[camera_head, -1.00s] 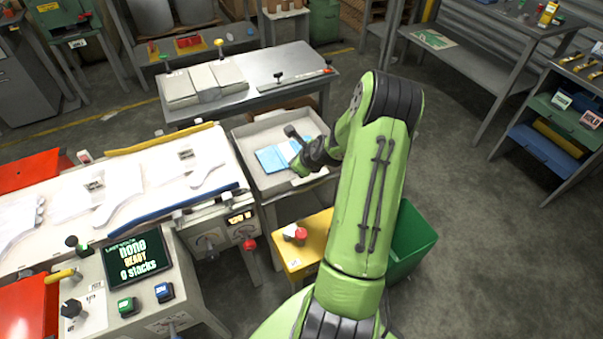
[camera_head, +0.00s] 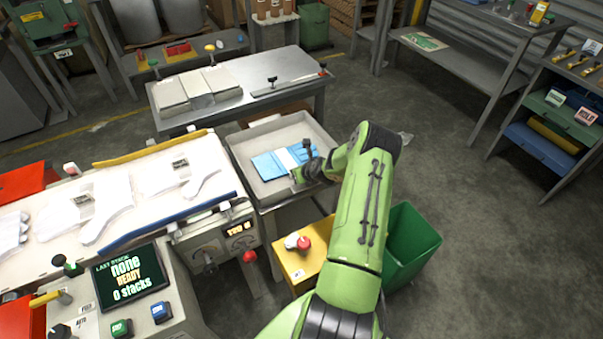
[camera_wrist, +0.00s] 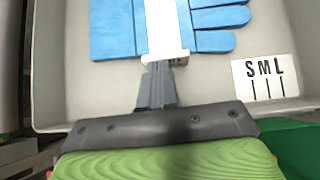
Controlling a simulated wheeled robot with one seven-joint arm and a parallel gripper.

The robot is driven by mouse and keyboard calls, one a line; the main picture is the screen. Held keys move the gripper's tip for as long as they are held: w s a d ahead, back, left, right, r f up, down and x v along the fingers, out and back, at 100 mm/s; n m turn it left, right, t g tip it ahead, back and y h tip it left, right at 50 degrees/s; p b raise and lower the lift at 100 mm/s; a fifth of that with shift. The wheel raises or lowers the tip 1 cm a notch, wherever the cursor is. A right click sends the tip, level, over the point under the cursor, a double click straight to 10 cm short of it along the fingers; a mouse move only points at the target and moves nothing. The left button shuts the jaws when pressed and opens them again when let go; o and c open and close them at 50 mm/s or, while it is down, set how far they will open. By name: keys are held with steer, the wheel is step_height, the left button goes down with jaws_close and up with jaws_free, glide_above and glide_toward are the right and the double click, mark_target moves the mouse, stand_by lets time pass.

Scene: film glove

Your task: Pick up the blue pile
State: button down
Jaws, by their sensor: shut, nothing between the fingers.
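The blue pile (camera_head: 268,166) is a flat stack of blue glove shapes with a pale band across it. Whether the tips touch the pile I cannot tell. In the head view my wrist hides part of the pile.
A white card marked S M L (camera_wrist: 265,78) lies in the tray. A glove machine with white glove shapes (camera_head: 110,195) stands left. A yellow stand (camera_head: 305,262) and a green bin (camera_head: 412,240) stand in front. A metal table (camera_head: 245,85) is behind.

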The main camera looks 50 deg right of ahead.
mark_target(292, 162)
steer(key=w, duration=0.2)
steer(key=w+d+b, duration=0.1)
steer(key=w, duration=0.1)
steer(key=shift+w+d+f, duration=0.1)
steer(key=shift+w, duration=0.1)
steer(key=shift+w+d+b, duration=0.1)
steer(key=shift+w+b, duration=0.2)
steer(key=shift+b, duration=0.05)
steer(key=shift+r, duration=0.2)
